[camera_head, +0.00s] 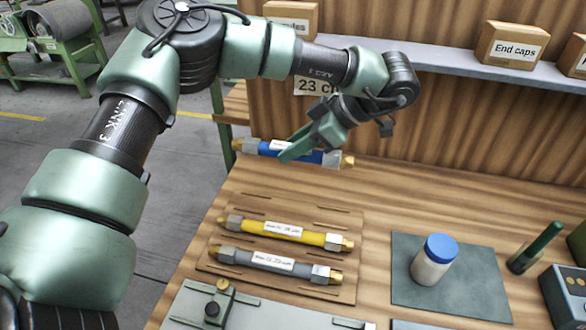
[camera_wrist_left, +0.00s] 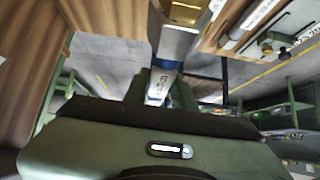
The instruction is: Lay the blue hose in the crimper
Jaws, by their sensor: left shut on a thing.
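The blue hose (camera_head: 268,149), with a white label, grey collars and brass ends, is in my left gripper (camera_head: 302,150). The gripper is shut around its middle. The hose lies crosswise between the fingers, above the far left part of the bench. In the left wrist view the hose (camera_wrist_left: 161,84) runs away from the gripper, with a grey collar close to the camera. A grey plate with a brass clamp knob (camera_head: 217,299) lies at the bottom edge, cut off. I cannot tell whether it is the crimper. My right gripper is not in view.
A yellow hose (camera_head: 284,231) and a grey hose (camera_head: 272,260) lie on a wooden board (camera_head: 336,208). A white jar with a blue lid (camera_head: 434,259) stands on a dark mat (camera_head: 480,290). A grey control box (camera_head: 566,297) is at right. A shelf (camera_head: 440,60) with boxes runs behind.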

